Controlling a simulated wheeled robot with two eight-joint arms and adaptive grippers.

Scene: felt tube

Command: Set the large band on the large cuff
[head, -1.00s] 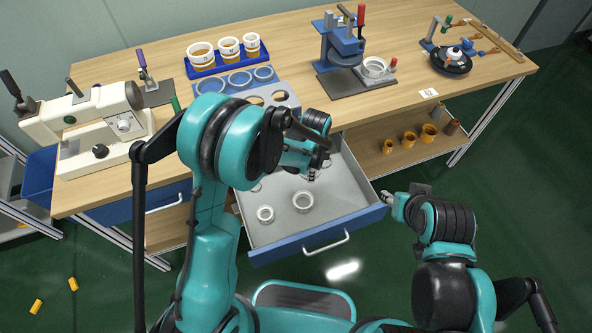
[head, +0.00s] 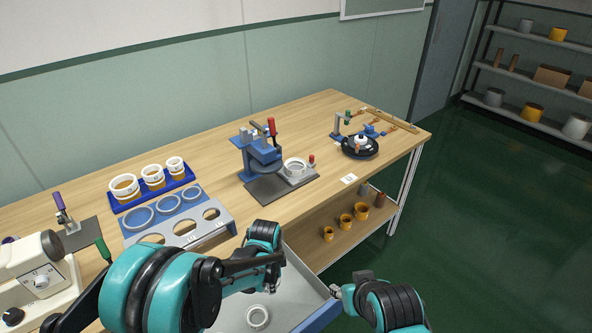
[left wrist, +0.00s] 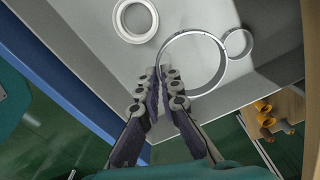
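In the left wrist view, a large thin pale ring (left wrist: 194,65), likely the large band, lies in the drawer. A smaller thin ring (left wrist: 238,43) touches or nearly touches its right side. My left gripper (left wrist: 164,78) is over the large ring's near-left rim, its two fingers slightly apart with the rim at or between the tips; contact is unclear. The left gripper also shows over the drawer in the head view (head: 273,283). White-and-orange cuffs stand in a blue tray, the largest (head: 125,188) at the left. My right gripper (head: 338,292) is small by the drawer's right corner; its opening is unclear.
The open drawer (head: 235,315) also holds a thick white ring (left wrist: 135,20). On the table are a blue holder (head: 190,222) with round openings, a blue press (head: 258,158), a black round pan (head: 360,148) and a cream machine (head: 35,275). Orange cups (head: 346,220) stand on the shelf below.

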